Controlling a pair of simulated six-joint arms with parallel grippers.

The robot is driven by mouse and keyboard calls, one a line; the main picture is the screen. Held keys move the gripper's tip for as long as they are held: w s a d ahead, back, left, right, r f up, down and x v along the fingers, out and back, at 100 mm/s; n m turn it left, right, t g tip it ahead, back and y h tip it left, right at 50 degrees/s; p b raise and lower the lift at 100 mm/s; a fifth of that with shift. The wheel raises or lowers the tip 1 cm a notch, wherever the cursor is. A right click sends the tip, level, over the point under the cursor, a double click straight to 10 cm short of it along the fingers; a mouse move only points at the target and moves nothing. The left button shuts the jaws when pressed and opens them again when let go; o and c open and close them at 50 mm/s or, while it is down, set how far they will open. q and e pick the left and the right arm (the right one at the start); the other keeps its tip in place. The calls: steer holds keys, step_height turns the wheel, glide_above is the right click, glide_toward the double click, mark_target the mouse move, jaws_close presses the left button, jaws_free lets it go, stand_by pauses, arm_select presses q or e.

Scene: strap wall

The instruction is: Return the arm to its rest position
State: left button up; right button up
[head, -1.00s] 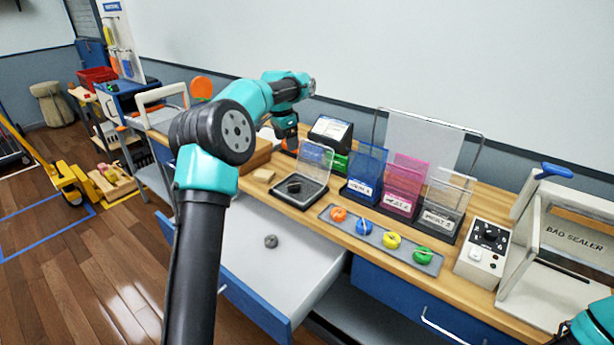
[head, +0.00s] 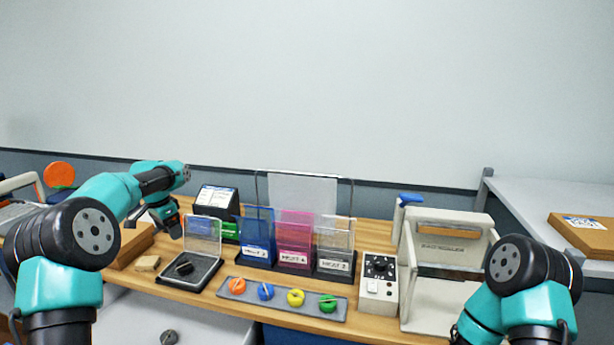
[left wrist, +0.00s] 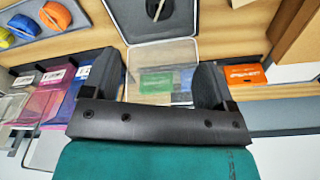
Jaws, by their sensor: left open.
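My left arm comes in from the left in the head view and bends over the left part of the bench. My left gripper (head: 169,219) points down above the bench, behind the black tray (head: 190,272) with a clear upright lid. In the left wrist view my left gripper (left wrist: 165,85) shows two dark fingers spread wide with nothing held between them. The tray's clear lid (left wrist: 163,68) shows beyond the fingers. My right arm shows at the lower right of the head view; its gripper is not visible.
A grey strip (head: 283,299) holds orange, blue, yellow and green coils. Blue, pink and clear holders (head: 295,245) stand behind it. A control box (head: 379,283) and bag sealer (head: 448,265) stand right. A drawer (head: 200,325) is open in front, holding a dark round item.

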mark_target(184, 265)
arm_select(q)
steer(key=f, duration=0.8)
steer(key=w+f, duration=0.1)
steer(key=f, duration=0.2)
steer(key=shift+w+d+f, duration=0.1)
steer(key=shift+d+f, duration=0.25)
steer(key=shift+f, duration=0.05)
steer(key=shift+r, duration=0.1)
step_height(184, 265, up, 15)
steer(key=s, duration=0.1)
steer(key=f, duration=0.5)
steer(key=w+f, duration=0.1)
steer(key=f, duration=1.1)
steer(key=shift+w+d+f, duration=0.1)
steer(key=shift+w+f, duration=0.05)
steer(key=shift+f, duration=0.1)
step_height(184, 265, up, 6)
steer(key=shift+f, duration=0.2)
steer(key=shift+r, duration=0.1)
steer(key=shift+s+a+f, duration=0.4)
steer(key=shift+s+a, duration=0.25)
steer(key=shift+a, duration=0.2)
arm_select(e)
steer(key=shift+w+a, duration=0.3)
steer(key=shift+a, duration=0.15)
